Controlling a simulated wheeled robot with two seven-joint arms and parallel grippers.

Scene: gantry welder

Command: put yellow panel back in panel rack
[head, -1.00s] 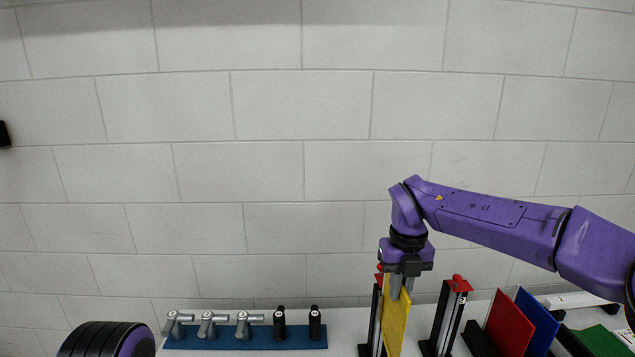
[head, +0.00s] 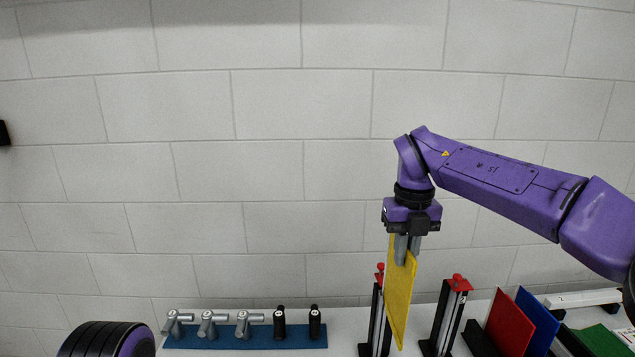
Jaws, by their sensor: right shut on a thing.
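The yellow panel (head: 400,298) hangs upright below my right gripper (head: 407,250), which is shut on its top edge. The panel is between two black posts with red tops, the left post (head: 376,315) and the right post (head: 446,318). Its lower edge is near the bottom of the view. At the lower right is the panel rack (head: 479,340), with a red panel (head: 510,324) and a blue panel (head: 538,320) standing tilted in it. A green panel (head: 603,341) is at the far right. My left gripper is not in view.
A blue mat (head: 245,337) on the white table holds several grey and black tool-like pieces at the left. A white bar (head: 582,299) lies behind the panels. The block wall is behind the table.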

